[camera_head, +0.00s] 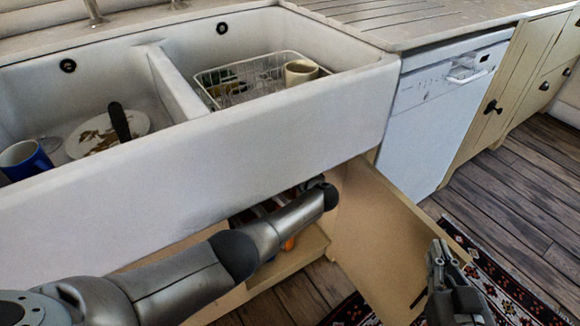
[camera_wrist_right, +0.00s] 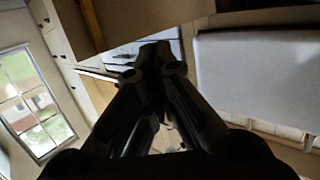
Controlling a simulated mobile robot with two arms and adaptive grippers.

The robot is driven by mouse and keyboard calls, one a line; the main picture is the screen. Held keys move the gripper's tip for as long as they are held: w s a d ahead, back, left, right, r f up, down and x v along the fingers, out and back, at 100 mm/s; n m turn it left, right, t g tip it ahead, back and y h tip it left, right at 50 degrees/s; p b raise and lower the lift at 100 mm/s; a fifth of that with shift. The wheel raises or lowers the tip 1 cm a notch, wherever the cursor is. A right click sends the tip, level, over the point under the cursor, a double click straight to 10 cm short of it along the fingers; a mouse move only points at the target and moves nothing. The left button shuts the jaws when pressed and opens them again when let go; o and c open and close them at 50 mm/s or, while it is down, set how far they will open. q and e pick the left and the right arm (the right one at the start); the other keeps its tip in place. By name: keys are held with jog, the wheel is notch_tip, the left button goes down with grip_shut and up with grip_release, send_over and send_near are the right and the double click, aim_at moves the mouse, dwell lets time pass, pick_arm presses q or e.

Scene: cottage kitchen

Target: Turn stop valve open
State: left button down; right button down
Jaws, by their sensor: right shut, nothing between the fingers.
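I cannot make out the stop valve for certain in either view. In the head view my left arm reaches from the lower left into the open cabinet (camera_head: 290,262) under the sink, and its gripper is hidden behind the arm and the sink front. A small orange thing (camera_head: 289,243) shows inside the cabinet just below the arm; I cannot tell what it is. My right gripper (camera_head: 440,250) is outside the cabinet, by the free edge of the open door (camera_head: 375,235). It is shut and empty; in the right wrist view its fingers (camera_wrist_right: 157,55) come together.
The white double sink (camera_head: 270,135) overhangs the cabinet opening. It holds a wire rack (camera_head: 235,85) with a mug (camera_head: 300,72), a plate (camera_head: 85,140) and a blue cup (camera_head: 24,160). A white dishwasher (camera_head: 435,120) stands right of it. A patterned rug (camera_head: 500,285) lies on the floor.

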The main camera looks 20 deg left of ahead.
pick_arm(q)
jog(key=shift+w+d+r+m+g+b, duration=0.2)
jog(key=shift+w+d+m+g+b, duration=0.1)
jog(key=shift+w+m+g+b, duration=0.25)
jog(key=shift+s+d+r, duration=0.1)
pick_arm(e)
jog(key=shift+w+a+r+t+y, duration=0.1)
jog(key=shift+a+r+t+y, duration=0.1)
jog(key=shift+r+t, duration=0.55)
jog(key=shift+w+a+r+t+y, duration=0.1)
jog(key=shift+r+t+y, duration=0.15)
jog(key=shift+r, duration=0.85)
jog(key=shift+a+r+t+y, duration=0.15)
jog(key=shift+r+t, duration=0.45)
jog(key=shift+r, duration=0.35)
pick_arm(q)
jog(key=c, duration=1.4)
grip_release()
jog(key=shift+c, duration=0.2)
jog(key=shift+d, duration=0.1)
